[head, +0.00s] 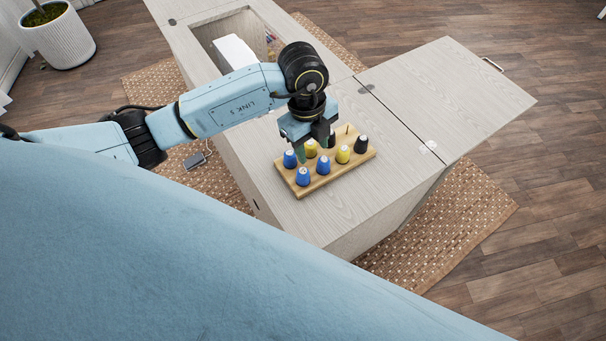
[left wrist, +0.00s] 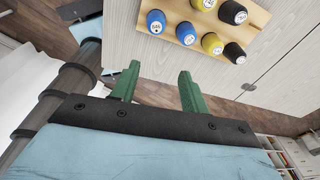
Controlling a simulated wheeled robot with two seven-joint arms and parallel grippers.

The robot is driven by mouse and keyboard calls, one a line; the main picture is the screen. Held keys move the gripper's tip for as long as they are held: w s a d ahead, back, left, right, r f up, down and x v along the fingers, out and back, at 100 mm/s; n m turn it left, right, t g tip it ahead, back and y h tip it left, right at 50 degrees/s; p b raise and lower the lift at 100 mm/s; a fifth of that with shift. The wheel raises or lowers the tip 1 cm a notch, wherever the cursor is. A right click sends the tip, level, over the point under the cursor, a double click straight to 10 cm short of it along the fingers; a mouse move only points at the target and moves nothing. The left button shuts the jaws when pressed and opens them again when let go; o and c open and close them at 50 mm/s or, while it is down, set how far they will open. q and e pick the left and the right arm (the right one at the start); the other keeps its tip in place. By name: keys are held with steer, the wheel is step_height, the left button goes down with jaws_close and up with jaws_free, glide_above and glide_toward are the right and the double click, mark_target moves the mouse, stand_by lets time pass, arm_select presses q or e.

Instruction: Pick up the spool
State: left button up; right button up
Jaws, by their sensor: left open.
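Several thread spools stand upright on a wooden spool rack (head: 333,176) on the cabinet top. In the head view they are blue (head: 303,177), yellow (head: 343,154) and black (head: 361,144). My left gripper (head: 313,149) points down over the back part of the rack, with its open green fingers partly hiding the spools there. In the left wrist view, the open fingers (left wrist: 158,75) have nothing between them, and the spools, such as a blue one (left wrist: 185,33) and a black one (left wrist: 234,52), lie beyond them. My right gripper is not in view.
The pale wood cabinet top (head: 395,170) is clear in front and to the right of the rack. A folded-out leaf (head: 450,95) extends to the right. An open well with a white machine (head: 235,52) lies behind my left arm. A woven rug (head: 440,235) lies below.

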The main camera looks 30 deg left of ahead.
arm_select(q)
steer(key=a+y, duration=0.1)
steer(key=a, duration=0.1)
glide_above(303, 172)
steer(key=shift+n, duration=0.3)
step_height(303, 172, down, 7)
steer(key=shift+f, duration=0.2)
steer(key=shift+f+b, duration=0.35)
steer(key=shift+f, duration=2.55)
steer(key=c, duration=0.7)
